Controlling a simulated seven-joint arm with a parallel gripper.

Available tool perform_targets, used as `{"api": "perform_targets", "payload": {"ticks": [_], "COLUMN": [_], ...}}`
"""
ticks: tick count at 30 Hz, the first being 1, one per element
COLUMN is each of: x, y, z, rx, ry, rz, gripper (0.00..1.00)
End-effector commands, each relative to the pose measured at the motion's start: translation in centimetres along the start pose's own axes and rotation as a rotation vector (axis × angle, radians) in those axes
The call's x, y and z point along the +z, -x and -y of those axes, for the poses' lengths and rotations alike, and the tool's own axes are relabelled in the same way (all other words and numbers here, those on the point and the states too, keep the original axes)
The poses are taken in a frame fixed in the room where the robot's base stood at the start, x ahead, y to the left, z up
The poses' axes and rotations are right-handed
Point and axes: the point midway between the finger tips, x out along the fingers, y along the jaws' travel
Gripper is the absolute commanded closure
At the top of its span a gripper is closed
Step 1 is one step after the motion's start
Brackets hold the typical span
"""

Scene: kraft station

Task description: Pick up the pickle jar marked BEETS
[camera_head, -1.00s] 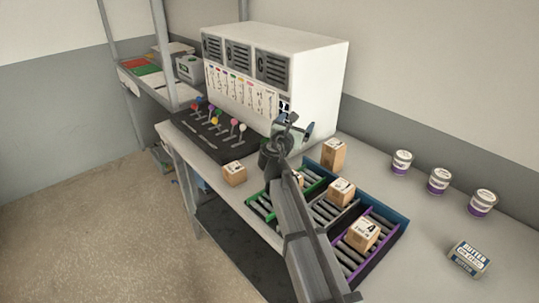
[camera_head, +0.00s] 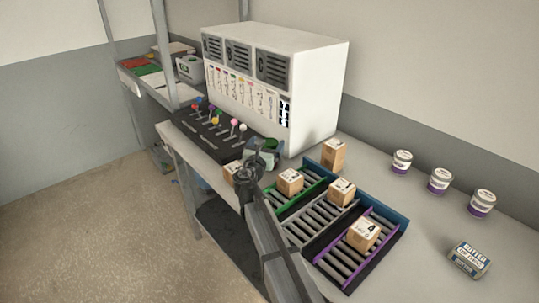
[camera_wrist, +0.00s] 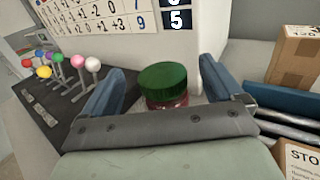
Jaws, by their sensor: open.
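A jar (camera_wrist: 164,80) with a green lid and reddish contents stands between the fingers of my gripper (camera_wrist: 166,72) in the wrist view. Its lower part is hidden behind the gripper body, and no label on it can be read. My gripper (camera_head: 262,155) is open, with blue fingers on either side of the jar; I cannot tell whether they touch it. In the head view my gripper is at the front of the white cabinet, and the jar is mostly hidden by it.
A lever panel (camera_head: 212,135) with coloured knobs lies left of my gripper, against the white cabinet (camera_head: 318,95). Roller trays (camera_head: 310,222) with cardboard boxes (camera_head: 289,182) are to the right. Several white-and-purple tubs (camera_head: 439,182) and a butter box (camera_head: 469,258) stand further right.

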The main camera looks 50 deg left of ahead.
Motion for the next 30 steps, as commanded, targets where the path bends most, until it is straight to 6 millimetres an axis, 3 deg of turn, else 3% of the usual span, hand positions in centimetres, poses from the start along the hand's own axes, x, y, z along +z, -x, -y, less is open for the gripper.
{"api": "perform_targets", "payload": {"ticks": [6,15,24,30], "x": [-1.3,-1.1,-1.1,-1.1], "y": [-0.3,-4.7,-5.0,-5.0], "z": [0.0,-0.1,0.0,0.0], "rx": [-0.001,-0.001,0.0,0.0], "ry": [0.001,0.0,0.0,0.0], "rz": [-0.001,0.0,-0.001,0.0], "gripper": [0.06,0.06,0.06,0.26]}}
